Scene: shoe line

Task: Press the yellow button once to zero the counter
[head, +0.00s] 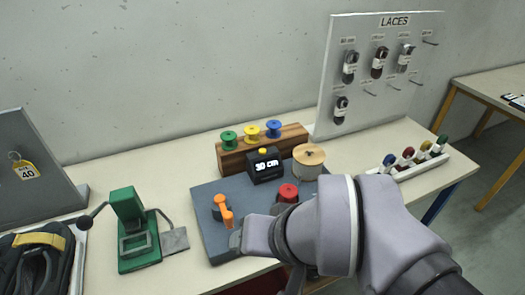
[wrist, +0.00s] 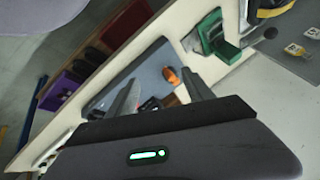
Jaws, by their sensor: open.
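A small yellow button (head: 262,150) sits on top of the counter. I cannot pick out the yellow button in the wrist view.
On the board are an orange clamp (head: 222,210), a red knob (head: 288,192) and a wooden spool (head: 308,158). Behind stands a wooden block (head: 230,160) with green, yellow and blue spools. A green press (head: 130,228) stands left, a lace panel (head: 375,25) back right.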

